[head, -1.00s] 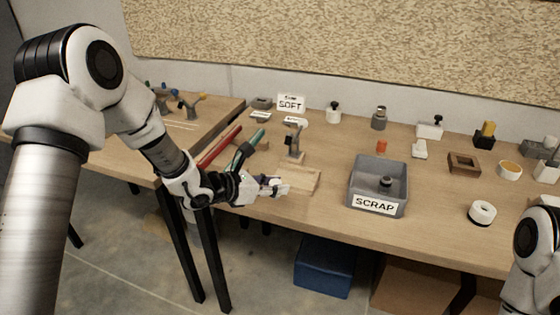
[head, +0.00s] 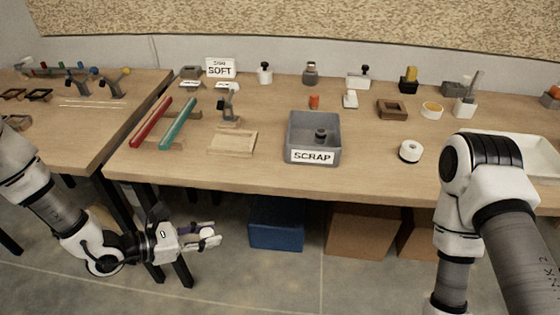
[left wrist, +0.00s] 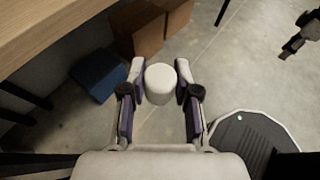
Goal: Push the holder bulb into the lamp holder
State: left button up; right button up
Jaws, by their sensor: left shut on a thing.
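The holder bulb (left wrist: 168,84), a white rounded piece, sits between the fingers of my left gripper (left wrist: 160,88) in the left wrist view. My left gripper also shows in the head view (head: 212,236), shut on the bulb, low in front of the workbench and below its top.
The workbench edge (head: 240,182) lies above my left gripper. A grey scrap bin (head: 300,125), a wooden tray (head: 233,143), red (head: 151,122) and teal (head: 178,124) bars and small parts stand on the bench. A blue box (head: 276,222) and brown boxes (head: 360,230) are underneath.

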aim_at(411, 152)
jog(key=i+l, duration=0.1)
jog(key=l, duration=1.45)
jog(key=i+l, duration=0.15)
jog(key=l, duration=0.6)
